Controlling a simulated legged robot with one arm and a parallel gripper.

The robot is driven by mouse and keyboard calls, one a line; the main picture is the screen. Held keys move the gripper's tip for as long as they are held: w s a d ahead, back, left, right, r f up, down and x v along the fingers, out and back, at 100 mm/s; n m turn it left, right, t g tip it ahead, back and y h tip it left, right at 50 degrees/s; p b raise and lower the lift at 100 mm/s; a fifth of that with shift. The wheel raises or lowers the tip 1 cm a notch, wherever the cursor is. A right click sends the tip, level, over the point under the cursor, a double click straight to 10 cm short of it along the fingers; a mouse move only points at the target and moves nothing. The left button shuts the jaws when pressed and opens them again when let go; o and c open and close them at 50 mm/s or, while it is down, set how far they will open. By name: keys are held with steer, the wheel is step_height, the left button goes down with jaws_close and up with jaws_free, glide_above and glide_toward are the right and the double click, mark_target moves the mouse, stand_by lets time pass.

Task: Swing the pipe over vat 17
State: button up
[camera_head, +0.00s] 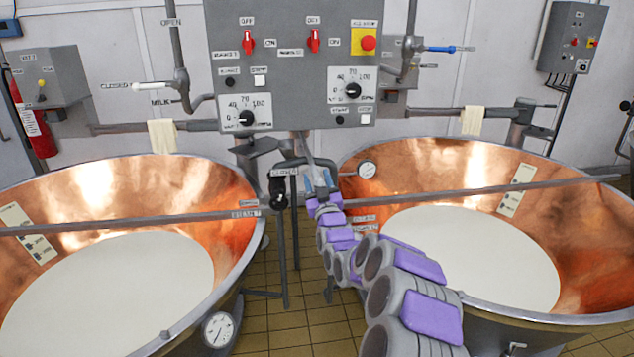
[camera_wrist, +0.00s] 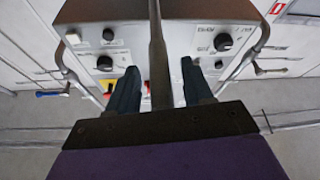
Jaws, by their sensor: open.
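A grey pipe (camera_wrist: 156,55) runs between the two dark fingers of my open gripper (camera_wrist: 159,75) in the wrist view. A gap shows on each side, and I cannot tell whether either finger touches it. In the head view my gripper (camera_head: 322,180) is small and far out, below the control panel and between the vats. A dark bent pipe (camera_head: 300,161) shows there, partly hidden by the gripper. The left copper vat (camera_head: 215,185) and the right copper vat (camera_head: 400,165) both hold white liquid. Their number labels are too small to read, so I cannot tell which is vat 17.
A grey control panel (camera_head: 291,60) with red switches and dials hangs above the gripper. Metal bars (camera_head: 130,219) cross the vats. Tiled floor (camera_head: 262,325) shows in the narrow gap between the vats.

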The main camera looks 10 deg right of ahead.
steer(key=shift+c, duration=0.4)
steer(key=shift+r, duration=0.1)
jaws_close()
